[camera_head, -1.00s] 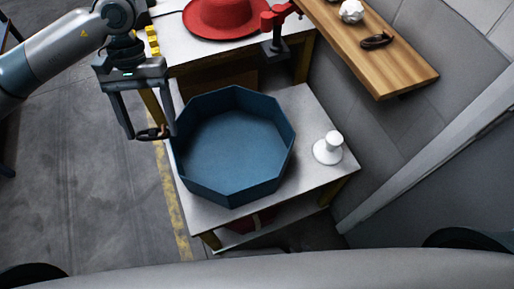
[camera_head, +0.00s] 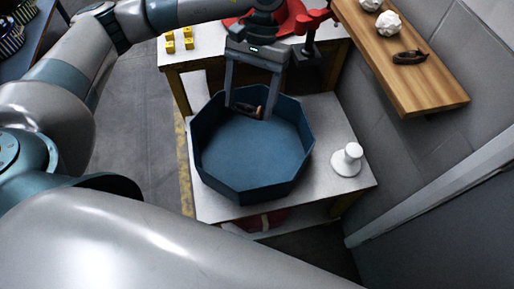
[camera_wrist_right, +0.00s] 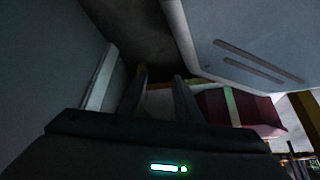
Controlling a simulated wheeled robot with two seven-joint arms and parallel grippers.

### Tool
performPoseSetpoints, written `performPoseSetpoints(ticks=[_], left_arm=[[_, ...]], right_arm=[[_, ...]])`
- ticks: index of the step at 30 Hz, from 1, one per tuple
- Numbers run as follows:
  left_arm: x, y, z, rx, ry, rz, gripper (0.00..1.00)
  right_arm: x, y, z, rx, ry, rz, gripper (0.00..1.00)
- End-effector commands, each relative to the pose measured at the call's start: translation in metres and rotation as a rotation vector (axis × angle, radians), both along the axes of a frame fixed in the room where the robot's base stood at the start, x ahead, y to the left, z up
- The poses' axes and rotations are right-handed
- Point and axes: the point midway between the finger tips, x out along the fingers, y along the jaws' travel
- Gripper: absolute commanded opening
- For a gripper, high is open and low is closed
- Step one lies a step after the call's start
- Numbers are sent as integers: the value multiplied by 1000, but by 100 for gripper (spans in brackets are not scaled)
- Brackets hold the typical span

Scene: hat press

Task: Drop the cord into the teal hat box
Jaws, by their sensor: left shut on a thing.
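The teal hat box (camera_head: 252,186) is an open eight-sided tray on the small white table in the head view. My left gripper (camera_head: 247,112) is shut on the cord (camera_head: 246,109), a small dark coil with a brownish part between its fingertips. In the head view it hangs over the far part of the box, near the far rim. The height above the box floor is hard to tell. My right gripper (camera_wrist_right: 160,85) shows in the dark right wrist view, its two fingers apart with nothing seen between them. It is not seen in the head view.
A white knobbed stand (camera_head: 347,160) is right of the box on the table. A wooden shelf (camera_head: 425,90) at upper right holds white crumpled balls and another dark coil (camera_head: 409,57).

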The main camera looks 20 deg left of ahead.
Motion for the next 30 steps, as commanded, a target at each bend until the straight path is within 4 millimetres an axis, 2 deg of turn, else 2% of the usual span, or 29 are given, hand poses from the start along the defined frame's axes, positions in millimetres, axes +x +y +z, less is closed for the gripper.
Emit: performPoseSetpoints(ticks=[11, 17, 23, 30], left_arm=[[0, -1, -2, 0, 1, 17, 48], [1, -7, -12, -1, 4, 136, 48], [4, -16, -32, -2, 8, 413, 48], [11, -18, -58, 0, 8, 874, 48]], right_arm=[[2, 0, 1, 1, -3, 0, 31], [0, 0, 1, -1, 4, 0, 31], [-13, -4, -3, -10, 35, 0, 31], [-28, -11, -8, -22, 71, -1, 31]])
